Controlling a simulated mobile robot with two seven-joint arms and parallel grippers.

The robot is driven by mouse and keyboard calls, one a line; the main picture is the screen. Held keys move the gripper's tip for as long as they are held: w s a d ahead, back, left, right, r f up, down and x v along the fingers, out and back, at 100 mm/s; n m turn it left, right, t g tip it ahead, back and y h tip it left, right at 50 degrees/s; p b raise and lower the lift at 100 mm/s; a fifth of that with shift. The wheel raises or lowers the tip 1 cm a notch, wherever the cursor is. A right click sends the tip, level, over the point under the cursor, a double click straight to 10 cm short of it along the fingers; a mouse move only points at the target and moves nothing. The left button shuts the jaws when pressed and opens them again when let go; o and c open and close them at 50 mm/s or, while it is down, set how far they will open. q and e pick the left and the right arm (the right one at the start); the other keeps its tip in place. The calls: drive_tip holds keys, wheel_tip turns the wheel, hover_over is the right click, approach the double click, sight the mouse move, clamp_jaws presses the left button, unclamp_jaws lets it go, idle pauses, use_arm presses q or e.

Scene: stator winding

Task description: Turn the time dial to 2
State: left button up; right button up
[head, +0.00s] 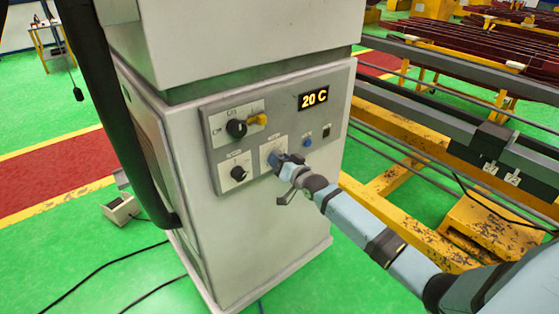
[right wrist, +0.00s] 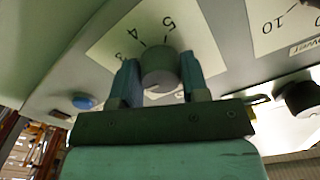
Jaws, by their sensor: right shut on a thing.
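The control panel (head: 328,103) is on the front of a white cabinet. My right gripper (head: 277,160) is at the panel's lower middle and hides most of the dial there in the head view. In the right wrist view, its two blue fingers are shut on the sides of a round grey dial (right wrist: 158,70). This dial sits on a pale label (right wrist: 118,48) with 3, 4 and 5 legible; other marks are hidden by the gripper. I take it for the time dial; its name and pointer are not readable. My left gripper is not in view.
Left of the held dial is a black dial (head: 238,173), whose label reads "power" in the right wrist view. Above it are a black knob (head: 236,128) and a yellow lever (head: 257,119). A display (head: 313,97) reads 20 C. A blue button (head: 307,142) is close right.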

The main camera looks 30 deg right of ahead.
drive_tip(key=o, duration=0.9)
drive_tip(key=shift+s, duration=0.1)
drive_tip(key=s, duration=0.9)
drive_tip(key=s+d, duration=0.1)
drive_tip(key=s, duration=0.3)
drive_tip(key=shift+s, duration=0.3)
drive_tip(key=s+a+f+n+g+p, duration=0.2)
drive_tip(key=s+a+f+p, duration=0.1)
drive_tip(key=s+a, duration=0.5)
drive_tip(key=s+a+f+n+g+y+p, duration=0.1)
drive_tip(key=s+a+f+n+g+p, duration=0.1)
drive_tip(key=s+a, duration=0.6)
drive_tip(key=s+a+f+n+g+y+p, duration=0.1)
drive_tip(key=s+a+f+n+g+p, duration=0.2)
drive_tip(key=s+a, duration=0.5)
drive_tip(key=shift+s+a+f+p, duration=0.15)
drive_tip(key=shift+f+p, duration=0.1)
drive_tip(key=shift+f, duration=0.35)
drive_tip(key=shift+s+a+f+p, duration=0.1)
drive_tip(key=shift+f+p, duration=0.15)
drive_tip(key=shift+f, duration=0.3)
